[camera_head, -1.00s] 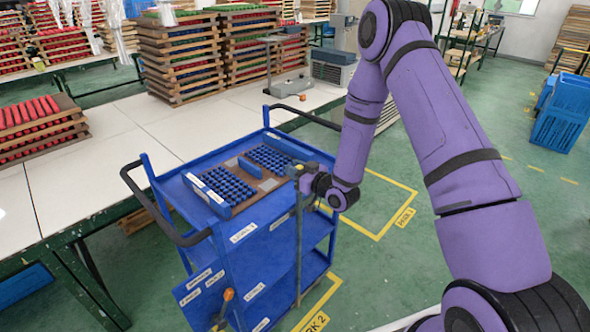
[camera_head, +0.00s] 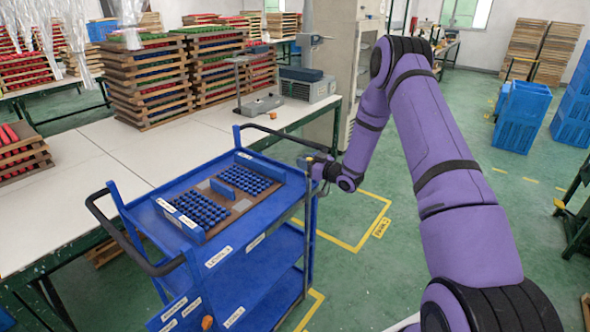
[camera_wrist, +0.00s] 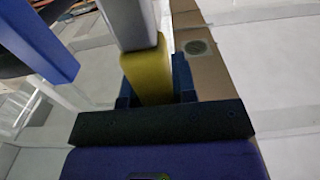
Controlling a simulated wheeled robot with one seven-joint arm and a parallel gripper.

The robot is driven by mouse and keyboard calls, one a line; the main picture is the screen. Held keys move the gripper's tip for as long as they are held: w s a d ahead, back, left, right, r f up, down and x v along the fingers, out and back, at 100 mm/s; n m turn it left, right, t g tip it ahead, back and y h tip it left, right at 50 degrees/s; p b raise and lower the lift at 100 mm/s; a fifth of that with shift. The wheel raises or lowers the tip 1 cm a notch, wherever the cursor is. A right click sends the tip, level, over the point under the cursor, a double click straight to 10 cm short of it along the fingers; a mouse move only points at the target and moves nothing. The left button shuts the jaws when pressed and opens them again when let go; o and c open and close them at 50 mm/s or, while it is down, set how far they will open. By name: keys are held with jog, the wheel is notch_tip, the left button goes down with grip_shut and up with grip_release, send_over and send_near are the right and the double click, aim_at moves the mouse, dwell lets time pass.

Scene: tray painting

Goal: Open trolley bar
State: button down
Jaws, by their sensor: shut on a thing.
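The blue trolley (camera_head: 235,262) stands left of my arm, its top shelf holding a brown board of blue pieces. The trolley bar, a thin grey upright (camera_head: 307,215), stands at its right front side. My gripper (camera_head: 314,166) is shut on the bar near its top end, beside the trolley's right corner. In the wrist view, a grey bar (camera_wrist: 133,22) meets a yellow block (camera_wrist: 146,76) just beyond the dark gripper body. The finger contact is small in the head view and partly hidden in the wrist view.
A white worktable (camera_head: 120,165) with stacked trays (camera_head: 145,80) runs behind and left of the trolley. Black handles (camera_head: 125,235) stick out at the trolley's ends. Blue crates (camera_head: 520,118) stand far right.

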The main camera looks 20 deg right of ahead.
jog(key=shift+w+d, duration=0.4)
jog(key=shift+d, duration=0.2)
jog(key=c, duration=0.9)
grip_release()
jog(key=v, duration=1)
jog(key=shift+s+d, duration=0.2)
jog(key=shift+s, duration=0.15)
